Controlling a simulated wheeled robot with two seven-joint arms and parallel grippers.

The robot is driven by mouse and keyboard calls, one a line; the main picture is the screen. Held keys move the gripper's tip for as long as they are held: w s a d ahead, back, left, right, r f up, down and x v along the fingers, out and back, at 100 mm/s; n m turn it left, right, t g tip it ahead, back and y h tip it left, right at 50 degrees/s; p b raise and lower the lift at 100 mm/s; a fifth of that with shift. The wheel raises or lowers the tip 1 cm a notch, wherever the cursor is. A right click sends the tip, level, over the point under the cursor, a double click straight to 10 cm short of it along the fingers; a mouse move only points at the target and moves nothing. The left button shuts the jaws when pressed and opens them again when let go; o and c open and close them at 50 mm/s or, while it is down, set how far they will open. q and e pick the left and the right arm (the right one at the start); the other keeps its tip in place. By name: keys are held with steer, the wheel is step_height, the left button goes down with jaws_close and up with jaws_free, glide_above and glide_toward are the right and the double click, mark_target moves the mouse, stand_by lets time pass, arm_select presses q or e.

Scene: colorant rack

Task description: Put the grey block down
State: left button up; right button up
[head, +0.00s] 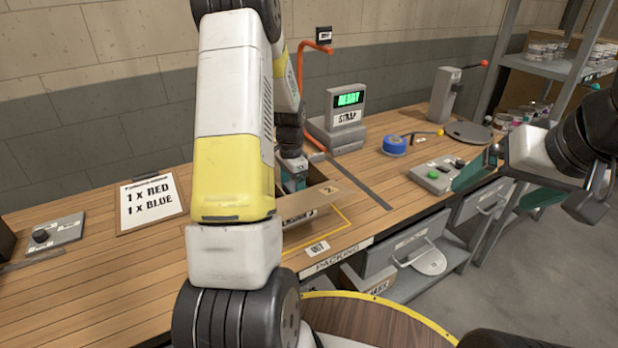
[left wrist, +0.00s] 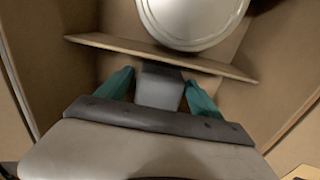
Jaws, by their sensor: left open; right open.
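The grey block (left wrist: 158,92) is in the left wrist view, inside a cardboard box. It lies between the two teal fingers of my left gripper (left wrist: 160,78), which is open. A gap shows on each side of the block. In the head view my left gripper (head: 294,182) reaches down into the open cardboard box (head: 312,200) on the table; my arm hides part of the box, and the block cannot be made out there. My right gripper (head: 505,178) is open and empty, off the table's right side.
A round white lid (left wrist: 195,18) lies beyond a cardboard strip (left wrist: 160,57) in the box. Behind the box stands a scale (head: 340,120) reading READY. Blue tape (head: 394,145) and a button box (head: 440,173) are to the right. An order clipboard (head: 150,202) lies left.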

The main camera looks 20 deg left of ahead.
arm_select(q)
steer(key=shift+r, duration=0.1)
step_height(320, 180, up, 12)
step_height(320, 180, up, 6)
steer(key=n+t, duration=0.1)
glide_above(293, 186)
steer(key=s+d, duration=0.3)
steer(key=s+d+r+n+t+h, duration=0.1)
steer(key=s+d+r+n+t, duration=0.1)
steer(key=s, duration=0.8)
steer(key=s+d+r+n+t+h, duration=0.1)
steer(key=s+d+r+n+t, duration=0.2)
steer(key=s+d+r, duration=0.4)
steer(key=s+d+n, duration=0.1)
steer(key=s, duration=0.2)
steer(key=shift+d+n, duration=0.35)
steer(key=shift+n, duration=0.05)
steer(key=shift+r, duration=0.1)
